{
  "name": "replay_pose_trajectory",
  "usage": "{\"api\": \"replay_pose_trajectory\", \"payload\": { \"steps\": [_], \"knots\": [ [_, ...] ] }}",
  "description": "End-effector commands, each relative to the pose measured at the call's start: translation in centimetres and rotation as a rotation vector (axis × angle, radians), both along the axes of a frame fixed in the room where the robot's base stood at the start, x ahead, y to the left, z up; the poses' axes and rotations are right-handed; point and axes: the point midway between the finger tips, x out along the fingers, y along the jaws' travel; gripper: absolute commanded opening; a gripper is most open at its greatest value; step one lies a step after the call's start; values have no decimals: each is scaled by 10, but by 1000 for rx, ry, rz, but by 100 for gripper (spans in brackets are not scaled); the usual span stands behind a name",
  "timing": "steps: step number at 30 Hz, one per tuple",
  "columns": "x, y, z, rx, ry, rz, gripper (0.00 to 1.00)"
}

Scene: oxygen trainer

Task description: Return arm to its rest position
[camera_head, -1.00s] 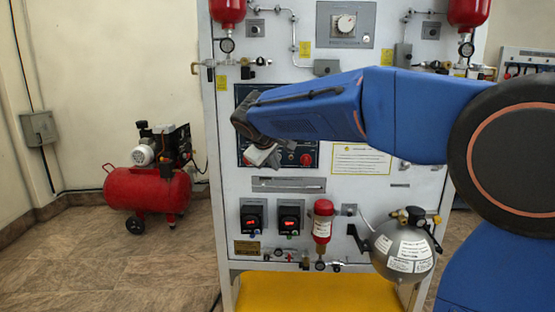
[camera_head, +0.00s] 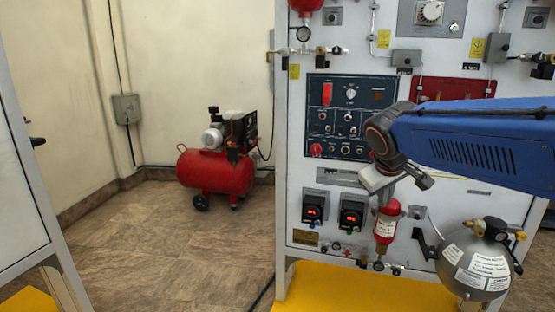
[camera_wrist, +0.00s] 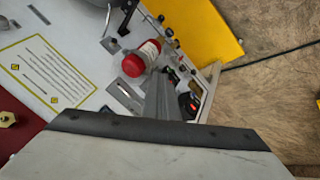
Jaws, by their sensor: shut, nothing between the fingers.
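My gripper (camera_head: 386,192) hangs from the blue arm (camera_head: 475,145) in the head view, in front of the white trainer panel (camera_head: 295,195). It points down, just above the red cylinder (camera_head: 386,224) in the picture; I cannot tell the depth gap. It is shut and holds nothing. In the wrist view the grey fingers (camera_wrist: 165,98) show closed in front of the panel, with the red-capped cylinder (camera_wrist: 141,58) beyond them. The arm's elbow is outside the head view.
A grey sphere tank (camera_head: 476,262) is at lower right, beside the cylinder. A yellow base (camera_head: 335,290) juts out below the panel. A red compressor (camera_head: 217,170) stands on the floor further left. Another panel edge (camera_head: 25,190) is at far left. The floor between is clear.

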Motion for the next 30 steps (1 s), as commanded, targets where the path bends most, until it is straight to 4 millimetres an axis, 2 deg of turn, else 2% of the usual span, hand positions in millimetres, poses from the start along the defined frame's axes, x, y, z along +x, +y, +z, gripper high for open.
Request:
{"api": "replay_pose_trajectory", "payload": {
  "steps": [1,9,15,18,21,24,30],
  "knots": [
    [-22,-6,-8,28,6,-20,0],
    [-122,-20,-57,183,42,-115,0],
    [-189,-18,-99,297,59,-182,0],
    [-215,-14,-117,346,65,-209,0],
    [-232,-11,-131,381,69,-228,0],
    [-242,-9,-140,403,71,-238,0],
    [-246,-8,-143,411,73,-243,0]
  ]
}}
